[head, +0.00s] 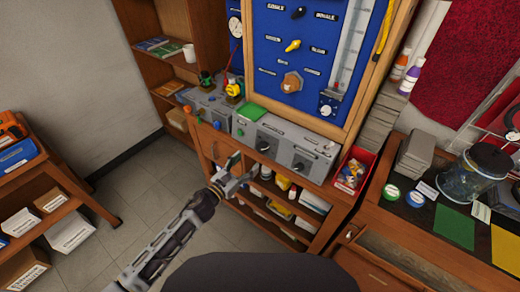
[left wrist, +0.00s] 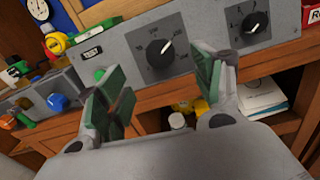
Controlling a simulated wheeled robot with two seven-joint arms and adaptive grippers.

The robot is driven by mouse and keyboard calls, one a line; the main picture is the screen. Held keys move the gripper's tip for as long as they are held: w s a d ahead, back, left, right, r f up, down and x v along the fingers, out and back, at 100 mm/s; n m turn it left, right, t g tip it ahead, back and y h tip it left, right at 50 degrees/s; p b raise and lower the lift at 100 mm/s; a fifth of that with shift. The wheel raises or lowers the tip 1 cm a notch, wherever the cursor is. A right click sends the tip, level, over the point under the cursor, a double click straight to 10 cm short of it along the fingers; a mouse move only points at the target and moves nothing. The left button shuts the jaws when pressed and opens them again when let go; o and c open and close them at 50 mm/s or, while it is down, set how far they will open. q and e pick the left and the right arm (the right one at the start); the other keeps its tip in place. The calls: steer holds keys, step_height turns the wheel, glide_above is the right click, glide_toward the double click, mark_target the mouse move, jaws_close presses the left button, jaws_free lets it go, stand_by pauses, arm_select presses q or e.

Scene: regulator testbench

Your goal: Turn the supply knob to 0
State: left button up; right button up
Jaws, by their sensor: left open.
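A grey control box (head: 283,138) stands on the wooden bench. It carries two black dial knobs. The left knob (head: 262,146) sits in front of my open jaws in the left wrist view (left wrist: 159,53), its white pointer up and to the right on a numbered dial. The right knob (head: 298,165) also shows there (left wrist: 255,22). I cannot read which is labelled supply. My left gripper (head: 238,170) is open and empty, with green finger pads, below and in front of the box; it shows large in the left wrist view (left wrist: 160,75). No contact with a knob is visible. My right gripper is not in view.
A green button (left wrist: 100,74) is beside the left knob. A blue panel (head: 300,50) with valves and a gauge rises behind. Another grey unit with coloured knobs (left wrist: 58,102) is at left. A red bin (head: 350,170) stands at right. Open shelves lie below the box.

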mark_target(261, 150)
arm_select(q)
steer(key=shift+p+x, duration=0.65)
steer(key=shift+x, duration=3.9)
steer(key=c, duration=1)
